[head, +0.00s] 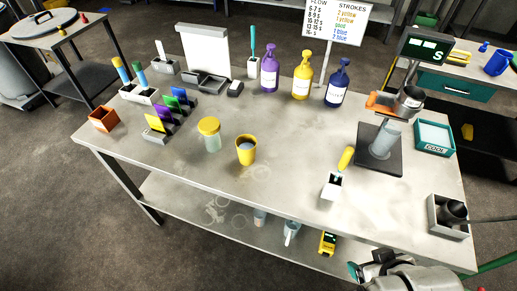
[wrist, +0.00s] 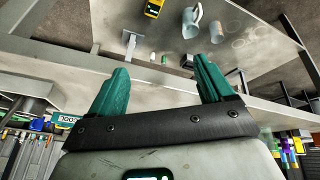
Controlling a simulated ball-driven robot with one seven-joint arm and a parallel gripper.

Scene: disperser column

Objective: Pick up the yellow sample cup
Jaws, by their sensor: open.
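The yellow sample cup (head: 246,150) stands upright on the grey workbench (head: 290,165), near its front edge and left of the middle, with grey contents showing at its mouth. A clear jar with a yellow lid (head: 209,134) stands just left of it. My gripper (head: 358,270) is at the bottom right in the head view, off the bench's front edge and well away from the cup. In the wrist view my gripper (wrist: 158,78) shows two teal fingers spread wide with nothing between them. The cup is not visible in the wrist view.
The lower shelf (wrist: 245,42) holds a grey mug (wrist: 192,22) and a yellow device (wrist: 153,8). On the bench, a white holder with a yellow-handled tool (head: 332,187) stands right of the cup. Purple, yellow and blue bottles (head: 302,77) stand behind. Bench space around the cup's front is clear.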

